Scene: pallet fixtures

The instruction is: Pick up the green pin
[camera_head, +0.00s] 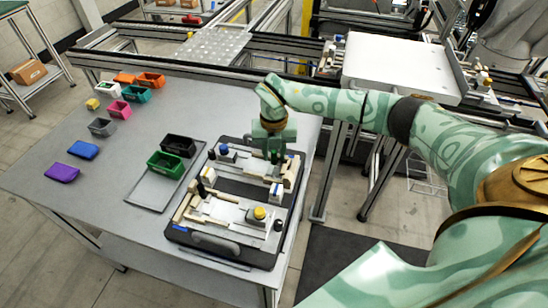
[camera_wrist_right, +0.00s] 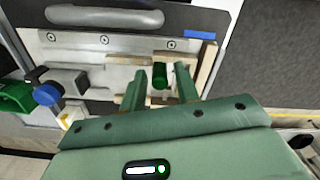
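The green pin (camera_wrist_right: 160,77) stands on the pallet fixture, close to a pale wooden block, in the right wrist view. My right gripper (camera_wrist_right: 161,80) is open, with one finger on each side of the pin and a gap on both sides. In the head view my right gripper (camera_head: 274,154) points down over the far right part of the fixture and largely hides the pin. The pallet fixture (camera_head: 218,243) is a dark tray with grey plates and light blocks on the grey table. My left gripper is not in view.
A green bin (camera_head: 166,164) and a black bin (camera_head: 178,145) stand left of the fixture. Several coloured bins lie farther left. A blue-topped pin (camera_wrist_right: 47,94) is left of the gripper in the wrist view. A yellow knob (camera_head: 259,213) sits at the fixture's near side.

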